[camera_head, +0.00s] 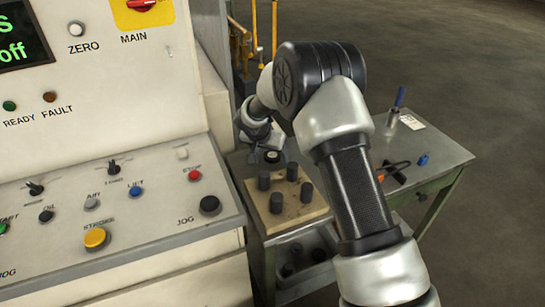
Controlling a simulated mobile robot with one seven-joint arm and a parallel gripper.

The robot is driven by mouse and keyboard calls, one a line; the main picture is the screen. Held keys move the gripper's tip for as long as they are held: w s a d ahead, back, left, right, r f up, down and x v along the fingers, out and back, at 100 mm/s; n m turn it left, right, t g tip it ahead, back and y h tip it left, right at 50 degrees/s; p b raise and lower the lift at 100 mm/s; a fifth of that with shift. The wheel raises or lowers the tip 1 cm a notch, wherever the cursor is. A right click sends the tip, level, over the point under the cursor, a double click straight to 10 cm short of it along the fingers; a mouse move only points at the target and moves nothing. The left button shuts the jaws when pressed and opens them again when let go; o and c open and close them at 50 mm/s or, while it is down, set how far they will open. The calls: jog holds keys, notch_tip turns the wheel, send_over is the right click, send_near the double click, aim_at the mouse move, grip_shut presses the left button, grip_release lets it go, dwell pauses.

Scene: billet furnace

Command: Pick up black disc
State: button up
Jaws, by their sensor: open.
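A small round black disc (272,156) with a pale top lies on the grey bench top (238,160), behind the wooden board. My gripper (262,148) is at the end of my arm, pointing down just above and beside the disc. It is open. The fingers are small here and partly merge with the disc and bench, so I cannot tell whether they touch it or surround it.
A wooden board (290,222) with several dark cylinders (277,203) stands in front of the disc. A control panel (130,205) with knobs and buttons rises at left. A green-framed table (445,158) with a blue-handled tool (399,98) is at right, partly behind my arm.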

jog(key=c, duration=1.3)
jog(key=shift+r, duration=0.1)
jog(key=shift+c, duration=0.7)
